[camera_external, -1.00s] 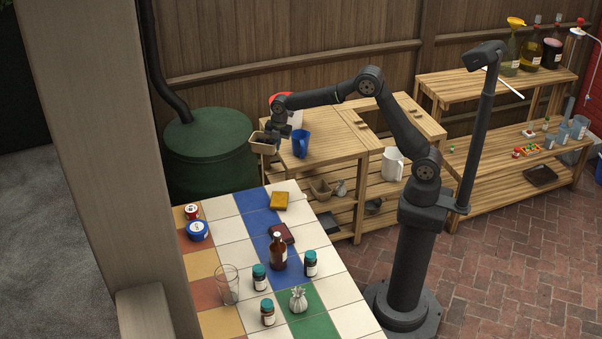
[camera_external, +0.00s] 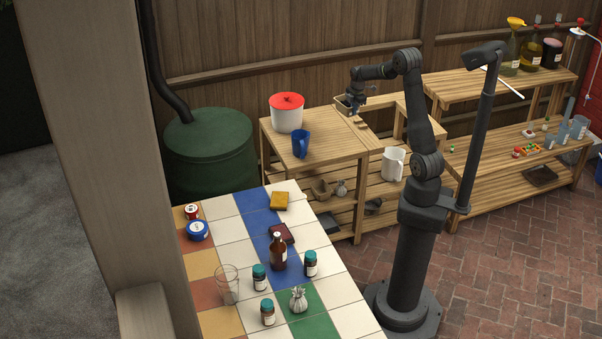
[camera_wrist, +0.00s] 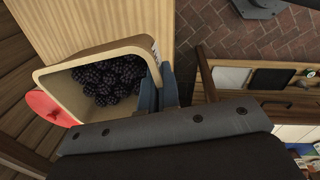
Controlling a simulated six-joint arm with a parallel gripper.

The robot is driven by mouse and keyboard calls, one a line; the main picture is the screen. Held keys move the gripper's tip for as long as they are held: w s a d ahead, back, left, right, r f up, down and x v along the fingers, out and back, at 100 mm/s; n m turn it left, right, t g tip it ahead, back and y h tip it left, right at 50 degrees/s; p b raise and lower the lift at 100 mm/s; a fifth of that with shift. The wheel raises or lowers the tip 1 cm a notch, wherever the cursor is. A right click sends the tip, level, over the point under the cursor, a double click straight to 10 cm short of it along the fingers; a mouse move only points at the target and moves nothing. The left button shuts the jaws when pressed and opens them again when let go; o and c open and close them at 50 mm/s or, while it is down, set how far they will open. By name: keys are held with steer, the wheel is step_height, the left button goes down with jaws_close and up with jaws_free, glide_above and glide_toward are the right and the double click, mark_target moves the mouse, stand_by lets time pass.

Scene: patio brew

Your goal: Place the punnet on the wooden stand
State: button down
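The punnet (camera_wrist: 95,57) is a tan, square-mouthed box holding dark blackberries. In the wrist view it is tilted, with one side wall between the fingers of my gripper (camera_wrist: 158,88). My gripper is shut on that wall. In the external view, my gripper (camera_external: 357,103) holds the punnet (camera_external: 343,106) over or near the back right of the slatted wooden bench top (camera_external: 335,143); I cannot tell whether it touches anything. Several slatted wooden units stand along the fence, and I cannot tell which one is the wooden stand.
A white jug (camera_external: 393,163) is on a lower shelf to the right. A green barrel (camera_external: 208,150) is left. The bench top's front right is clear.

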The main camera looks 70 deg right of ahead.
steer(key=s+d+m, duration=0.2)
steer(key=s+d, duration=0.4)
steer(key=s, duration=0.3)
glide_above(348, 150)
steer(key=f, duration=1.8)
steer(key=shift+s+a, duration=0.2)
steer(key=shift+s, duration=0.1)
steer(key=shift+f, duration=1.9)
steer(key=shift+f, duration=0.1)
steer(key=c, duration=1.7)
jaws_free()
